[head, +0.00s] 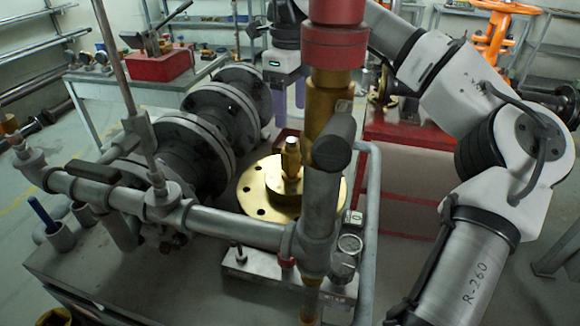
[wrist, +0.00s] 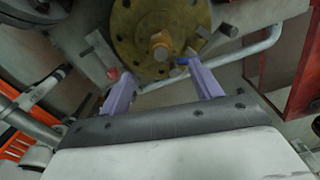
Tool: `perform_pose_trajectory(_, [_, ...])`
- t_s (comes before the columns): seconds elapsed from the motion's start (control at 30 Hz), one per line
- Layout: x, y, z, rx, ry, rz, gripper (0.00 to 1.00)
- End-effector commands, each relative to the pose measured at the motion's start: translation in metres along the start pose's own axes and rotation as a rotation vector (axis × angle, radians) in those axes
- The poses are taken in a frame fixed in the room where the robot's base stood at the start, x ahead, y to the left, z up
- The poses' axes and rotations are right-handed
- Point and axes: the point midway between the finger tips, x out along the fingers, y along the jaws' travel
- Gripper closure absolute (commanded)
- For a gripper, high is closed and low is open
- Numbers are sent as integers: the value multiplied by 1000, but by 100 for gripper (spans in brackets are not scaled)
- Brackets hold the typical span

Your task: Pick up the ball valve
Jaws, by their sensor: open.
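A brass-coloured valve piece with a round, bolt-holed flange (head: 256,199) and an upright stem (head: 291,160) stands on the grey bench among the pipes. I take it for the ball valve, though its type is not clear. In the wrist view its flange (wrist: 135,20) is at the top, with the stem (wrist: 161,47) seen end-on. My gripper (head: 290,113), with two purple fingers, hangs above and behind the valve piece in the head view. In the wrist view my gripper (wrist: 164,70) is open, its fingers apart and nothing between them. A thick pipe partly hides the flange in the head view.
A grey pipe (head: 225,226) crosses in front, joined to an upright brass pipe with a red collar (head: 334,47). Dark flanged pipes (head: 190,135) stand left. A bent rail (head: 372,225) and a red cabinet (head: 410,145) are to the right.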

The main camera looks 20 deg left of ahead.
Motion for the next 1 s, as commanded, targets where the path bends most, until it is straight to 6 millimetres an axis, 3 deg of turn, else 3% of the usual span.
perform_pose_trajectory(0.1, [24, 0, 0, -2, 1, 2, 36])
perform_pose_trajectory(0.43, [53, 0, -1, -1, 1, 1, 36])
perform_pose_trajectory(0.7, [91, 0, -2, -1, 0, 1, 36])
perform_pose_trajectory(1.0, [96, 0, -2, -1, 0, 0, 36])
